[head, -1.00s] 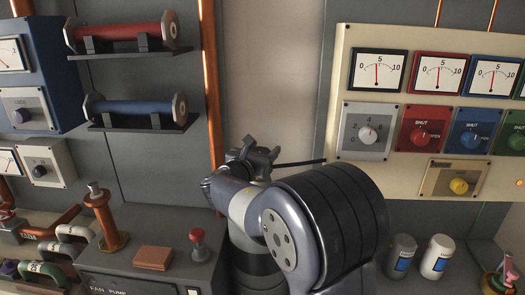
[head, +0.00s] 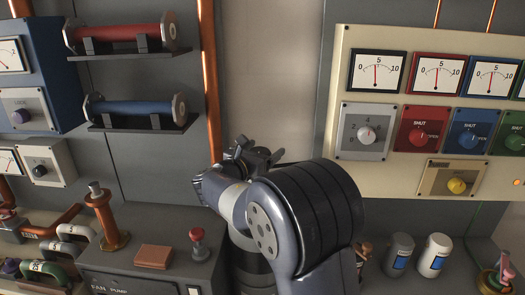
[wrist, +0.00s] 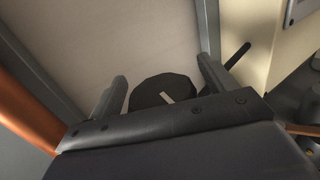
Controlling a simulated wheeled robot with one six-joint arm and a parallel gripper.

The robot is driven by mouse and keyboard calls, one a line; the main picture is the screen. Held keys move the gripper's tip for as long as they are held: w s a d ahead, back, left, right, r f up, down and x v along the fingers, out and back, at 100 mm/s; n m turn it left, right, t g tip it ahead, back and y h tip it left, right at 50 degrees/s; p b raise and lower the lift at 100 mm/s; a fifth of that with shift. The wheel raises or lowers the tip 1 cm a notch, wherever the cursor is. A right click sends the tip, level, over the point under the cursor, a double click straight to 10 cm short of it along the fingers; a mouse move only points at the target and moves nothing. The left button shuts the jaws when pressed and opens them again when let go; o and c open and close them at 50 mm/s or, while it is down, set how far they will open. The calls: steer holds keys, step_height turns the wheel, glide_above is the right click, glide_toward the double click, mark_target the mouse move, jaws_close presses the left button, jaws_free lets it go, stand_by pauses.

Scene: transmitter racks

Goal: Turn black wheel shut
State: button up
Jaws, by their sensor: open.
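A dark round wheel (wrist: 150,92) with a short pale mark on its face shows in the wrist view, partly hidden by the gripper body. My gripper (wrist: 162,84) is open, with one finger on each side of the wheel. I cannot tell whether the fingers touch it. A dark rod (wrist: 237,55) sticks out beyond the right finger. In the head view my gripper (head: 256,154) is in front of the pale wall strip, and my arm hides the wheel there.
A cream panel (head: 345,85) with meters and knobs stands to the right. A copper pipe (head: 211,85) runs vertically to the left. A red-topped lever (head: 197,241) stands on the fan pump box (head: 120,272). Several jars, including a white one (head: 435,255), stand at the lower right.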

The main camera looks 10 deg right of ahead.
steer(key=b+v, duration=0.2)
steer(key=v, duration=0.8)
steer(key=shift+s+a, duration=0.25)
steer(key=shift+a, duration=0.05)
steer(key=p+x, duration=0.2)
steer(key=x, duration=0.9)
steer(key=shift+d, duration=0.1)
steer(key=shift+f, duration=0.1)
steer(key=shift+n+t+y+b, duration=0.3)
steer(key=shift+n+t+y, duration=0.1)
steer(key=shift+y, duration=0.1)
steer(key=shift+a+h, duration=0.2)
steer(key=shift+h, duration=0.1)
